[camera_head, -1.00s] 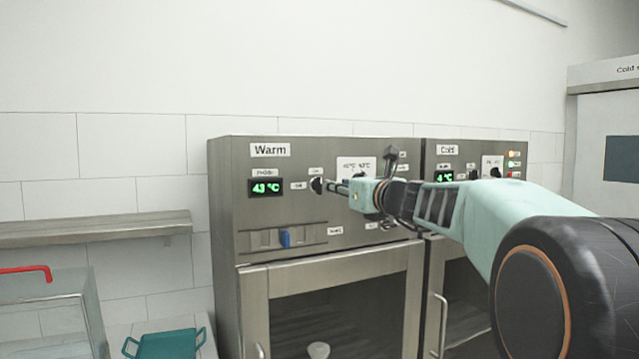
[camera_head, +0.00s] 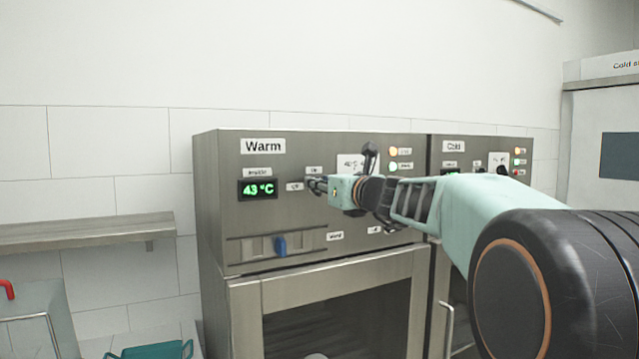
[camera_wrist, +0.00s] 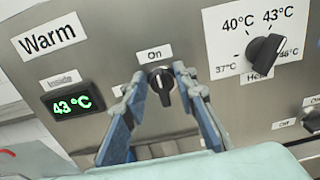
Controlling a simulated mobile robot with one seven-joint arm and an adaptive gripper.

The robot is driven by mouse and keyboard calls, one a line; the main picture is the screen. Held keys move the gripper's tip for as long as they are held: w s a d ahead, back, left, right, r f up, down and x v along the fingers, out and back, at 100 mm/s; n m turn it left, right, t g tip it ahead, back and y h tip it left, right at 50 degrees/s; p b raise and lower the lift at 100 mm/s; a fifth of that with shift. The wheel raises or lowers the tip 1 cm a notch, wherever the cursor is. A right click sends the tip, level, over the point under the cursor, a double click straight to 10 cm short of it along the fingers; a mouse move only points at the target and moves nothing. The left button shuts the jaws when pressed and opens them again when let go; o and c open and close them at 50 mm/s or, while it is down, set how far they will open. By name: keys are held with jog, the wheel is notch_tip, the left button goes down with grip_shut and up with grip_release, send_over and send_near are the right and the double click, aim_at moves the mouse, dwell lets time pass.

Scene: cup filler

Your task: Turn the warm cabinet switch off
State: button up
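The warm cabinet (camera_head: 212,200) carries a "Warm" label and a green display (camera_head: 258,189) reading 43 °C. Its black rotary switch (camera_wrist: 161,86) sits below the "On" label (camera_wrist: 155,54) in the wrist view, with its grip near upright. An "Off" label (camera_head: 294,186) is left of the switch in the head view, where my fingers hide the switch. My gripper (camera_head: 315,185) is at the panel. In the wrist view, its fingertips (camera_wrist: 160,76) are on both sides of the switch, seemingly with small gaps. Whether they touch it is unclear.
Right of the switch is a temperature dial (camera_wrist: 265,50) with its black knob. A blue slider (camera_head: 280,246) is lower on the panel. An amber lamp (camera_head: 393,152) and a green one are lit. The cold cabinet (camera_head: 480,143) adjoins on the right; a shelf (camera_head: 90,230) is left.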

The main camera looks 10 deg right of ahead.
jog(key=shift+s, duration=0.1)
grip_shut()
jog(key=shift+f+n+b, duration=0.1)
jog(key=shift+n+b, duration=0.2)
jog(key=shift+b, duration=0.15)
jog(key=shift+s+a+f+n+b, duration=0.1)
jog(key=shift+a+f+n+b, duration=0.1)
jog(key=shift+n+b, duration=2.4)
jog(key=shift+s+a+f+n+b, duration=0.15)
jog(key=shift+n+b, duration=1.85)
jog(key=shift+n, duration=1.15)
jog(key=shift+w+a+f+n+b, duration=0.1)
jog(key=shift+a+f+n+b, duration=0.1)
jog(key=shift+n+b, duration=2.4)
jog(key=shift+r+n+p, duration=0.1)
jog(key=shift+n+p, duration=0.2)
jog(key=shift+n, duration=0.15)
